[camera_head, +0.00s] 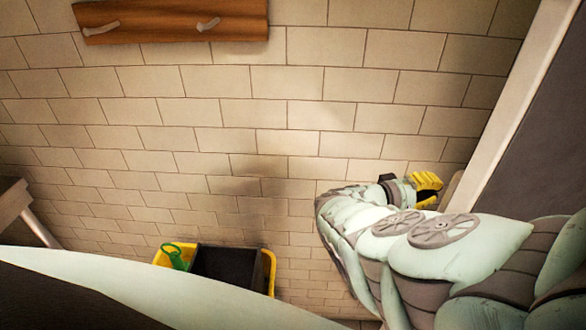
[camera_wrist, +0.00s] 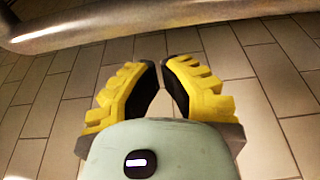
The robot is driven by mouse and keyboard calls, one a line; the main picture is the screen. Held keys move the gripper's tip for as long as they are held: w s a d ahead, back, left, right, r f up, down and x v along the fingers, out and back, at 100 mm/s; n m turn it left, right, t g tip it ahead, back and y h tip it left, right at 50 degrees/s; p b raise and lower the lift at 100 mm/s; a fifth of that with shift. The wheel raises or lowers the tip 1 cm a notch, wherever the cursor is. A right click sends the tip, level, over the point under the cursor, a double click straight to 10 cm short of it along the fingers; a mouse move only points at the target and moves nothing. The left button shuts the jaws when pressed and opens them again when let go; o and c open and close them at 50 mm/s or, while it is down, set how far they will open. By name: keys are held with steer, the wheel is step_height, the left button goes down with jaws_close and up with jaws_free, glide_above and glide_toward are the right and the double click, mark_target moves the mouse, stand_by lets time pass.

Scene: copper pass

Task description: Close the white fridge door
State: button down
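I cannot pick out the white fridge door with certainty in either view. A tall pale edge (camera_head: 522,88) with a dark grey panel (camera_head: 550,125) stands at the right of the head view; I cannot tell whether it belongs to the fridge. My gripper (camera_head: 428,184) has yellow fingers and is near the foot of that pale edge in the picture. In the wrist view my gripper (camera_wrist: 160,68) has its fingertips close together, with a narrow empty gap between the dark pads. It holds nothing visible.
A rounded metallic bar (camera_wrist: 130,22) crosses the top of the wrist view, beyond the fingertips, above a tiled floor (camera_wrist: 268,62). A wooden rack with pegs (camera_head: 170,20) hangs on the tiled wall. A yellow and black container (camera_head: 268,270) with a green item (camera_head: 175,257) stands low down.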

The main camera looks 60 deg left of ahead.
steer(key=shift+s+d+p, duration=0.75)
steer(key=shift+s+d, duration=0.1)
steer(key=shift+s, duration=0.1)
steer(key=shift+d+r+p, duration=0.1)
steer(key=shift+d+p, duration=0.05)
steer(key=shift+p, duration=0.15)
